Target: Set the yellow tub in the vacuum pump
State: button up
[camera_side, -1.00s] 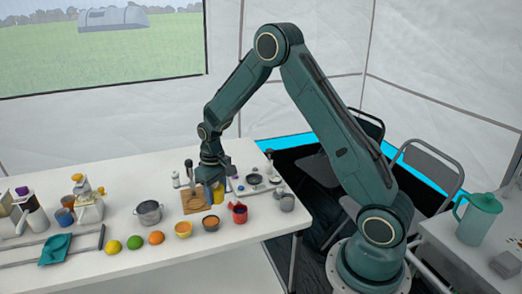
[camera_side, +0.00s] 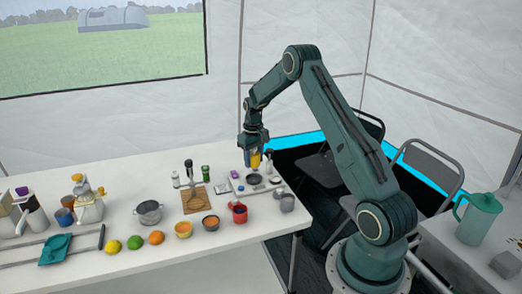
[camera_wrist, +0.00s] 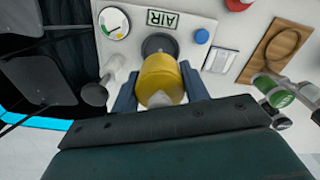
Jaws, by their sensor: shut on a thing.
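My gripper (camera_side: 254,148) is shut on the yellow tub (camera_side: 255,161) and holds it above the table. In the wrist view the tub (camera_wrist: 160,75) sits between the two fingers of my gripper (camera_wrist: 160,90). The vacuum pump (camera_side: 240,189) is a pale plate on the table's right part, below the tub in the side view. In the wrist view the pump (camera_wrist: 190,23) shows an AIR label, a round gauge, a blue knob and a dark round seat (camera_wrist: 160,43). The tub covers part of that seat. The tub looks clear of the pump.
A wooden board (camera_side: 189,204) and a green-labelled jar (camera_side: 206,173) stand left of the pump. A red pot (camera_side: 239,214) and a grey cup (camera_side: 287,203) are in front. Bowls, fruit and a steel pot (camera_side: 148,213) line the table further left.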

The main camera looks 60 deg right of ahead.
aim_at(254, 167)
jog(key=shift+f, duration=0.2)
jog(key=shift+f, duration=2.7)
dwell(2.8)
jog(key=shift+r, duration=0.75)
jog(key=shift+f, duration=0.35)
dwell(1.2)
